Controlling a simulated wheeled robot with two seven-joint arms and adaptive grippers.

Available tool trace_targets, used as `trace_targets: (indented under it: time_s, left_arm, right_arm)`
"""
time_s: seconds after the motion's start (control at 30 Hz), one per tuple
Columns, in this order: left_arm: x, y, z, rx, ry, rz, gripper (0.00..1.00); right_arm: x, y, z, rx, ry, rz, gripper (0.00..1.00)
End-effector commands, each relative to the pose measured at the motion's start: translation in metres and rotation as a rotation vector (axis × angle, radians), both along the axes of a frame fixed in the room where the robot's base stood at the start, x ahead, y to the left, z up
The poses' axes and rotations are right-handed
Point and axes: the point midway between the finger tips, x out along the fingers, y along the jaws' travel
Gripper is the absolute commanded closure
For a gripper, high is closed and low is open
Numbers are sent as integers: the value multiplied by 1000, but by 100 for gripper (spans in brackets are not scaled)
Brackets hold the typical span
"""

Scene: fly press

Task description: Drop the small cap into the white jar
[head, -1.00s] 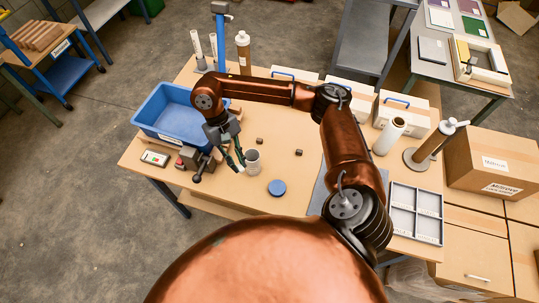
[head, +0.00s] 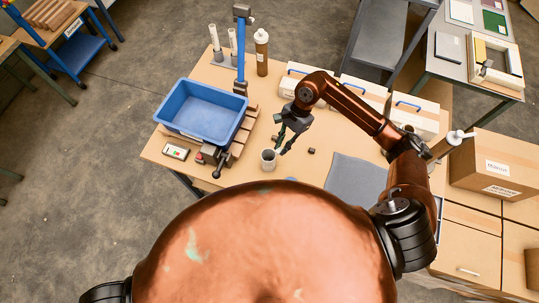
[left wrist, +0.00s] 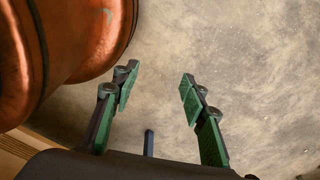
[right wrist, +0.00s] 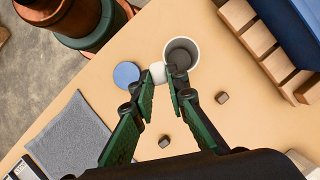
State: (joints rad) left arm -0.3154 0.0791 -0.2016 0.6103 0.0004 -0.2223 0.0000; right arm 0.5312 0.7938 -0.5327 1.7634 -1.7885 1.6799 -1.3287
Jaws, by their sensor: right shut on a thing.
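The white jar (head: 268,160) stands upright and open on the tan table in the head view. In the right wrist view the jar (right wrist: 168,45) shows its grey inside. My right gripper (head: 284,145) is just to the right of the jar. In the right wrist view my right gripper (right wrist: 164,82) is shut on a small whitish cap (right wrist: 156,72), partly hidden by the fingertips. The cap appears beside the jar's rim; its height is unclear. My left gripper (left wrist: 158,82) is open and empty above the concrete floor.
A blue disc (right wrist: 126,74) lies near the jar. Small dark blocks (right wrist: 222,98) (right wrist: 164,142) lie on the table. A blue bin (head: 205,112) and wooden slats (head: 243,135) stand left of the jar. A grey mat (head: 355,180) lies to the right; white boxes (head: 415,115) stand behind.

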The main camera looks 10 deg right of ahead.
Motion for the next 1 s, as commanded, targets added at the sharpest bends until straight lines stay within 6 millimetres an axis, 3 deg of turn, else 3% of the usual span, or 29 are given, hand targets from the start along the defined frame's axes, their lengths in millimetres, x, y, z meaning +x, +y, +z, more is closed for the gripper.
trace_targets:
  time_s: [0.03,0.1,0.4,0.67,1.0]
  left_arm:
    - [2,2,26,3,-3,0,60]
    - [5,4,43,4,-8,0,60]
    - [38,2,96,1,-49,-7,60]
    - [27,1,103,0,-36,-4,60]
    - [18,-1,86,-1,-23,-3,60]
  right_arm:
    - [-3,6,17,6,2,-127,96]
    - [-2,12,25,6,2,-312,96]
    - [7,22,55,3,0,-932,96]
    - [11,20,59,1,3,-1118,96]
    - [10,21,30,-1,6,-1122,96]
